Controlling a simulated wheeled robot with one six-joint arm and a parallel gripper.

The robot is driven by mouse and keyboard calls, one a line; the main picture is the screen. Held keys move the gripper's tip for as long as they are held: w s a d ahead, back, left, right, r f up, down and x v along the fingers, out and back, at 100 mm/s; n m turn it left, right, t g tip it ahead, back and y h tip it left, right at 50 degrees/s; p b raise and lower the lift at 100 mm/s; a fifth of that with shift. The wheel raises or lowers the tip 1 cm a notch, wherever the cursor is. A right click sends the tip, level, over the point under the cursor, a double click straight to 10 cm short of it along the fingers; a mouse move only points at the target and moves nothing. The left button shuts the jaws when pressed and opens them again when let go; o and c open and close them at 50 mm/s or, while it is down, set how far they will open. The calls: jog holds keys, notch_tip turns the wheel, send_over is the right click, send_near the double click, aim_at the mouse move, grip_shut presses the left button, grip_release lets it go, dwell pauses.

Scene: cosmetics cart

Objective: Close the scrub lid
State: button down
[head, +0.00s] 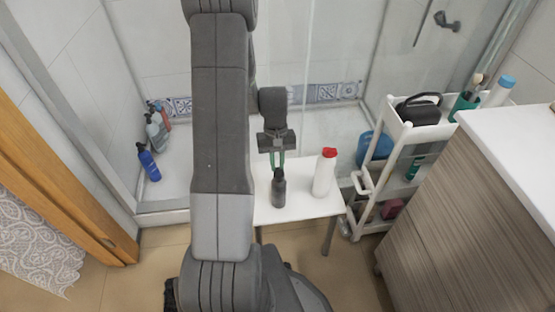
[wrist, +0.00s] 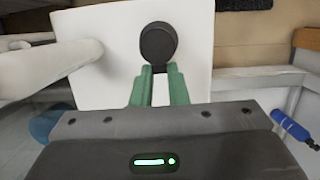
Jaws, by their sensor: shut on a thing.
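A small dark grey bottle (head: 279,190) with a black top stands upright on a white table (head: 300,206). My gripper (head: 278,168) points down over it, its green fingers shut on the black top. In the wrist view, the round black top (wrist: 157,40) shows just beyond the fingertips (wrist: 160,72). Whether this bottle is the scrub, and how its lid sits, I cannot tell; no label is readable. A white bottle (head: 323,176) with a red cap (head: 329,152) stands upright to the right, apart from my gripper.
A white cart (head: 393,128) holding cosmetics stands to the right, beside a wooden cabinet (head: 465,205). A blue bottle (head: 149,163) and other bottles stand in the shower area at the left. The white bottle is close beside my gripper. The table's front left is clear.

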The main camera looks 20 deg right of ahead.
jog(key=c, duration=1.3)
grip_release()
jog(key=shift+c, duration=0.2)
jog(key=p+v, duration=0.3)
jog(key=v, duration=1)
jog(key=shift+r, duration=0.45)
jog(key=b+x, duration=0.3)
jog(key=x, duration=1)
jog(key=shift+f+b, duration=0.3)
jog(key=shift+f, duration=0.1)
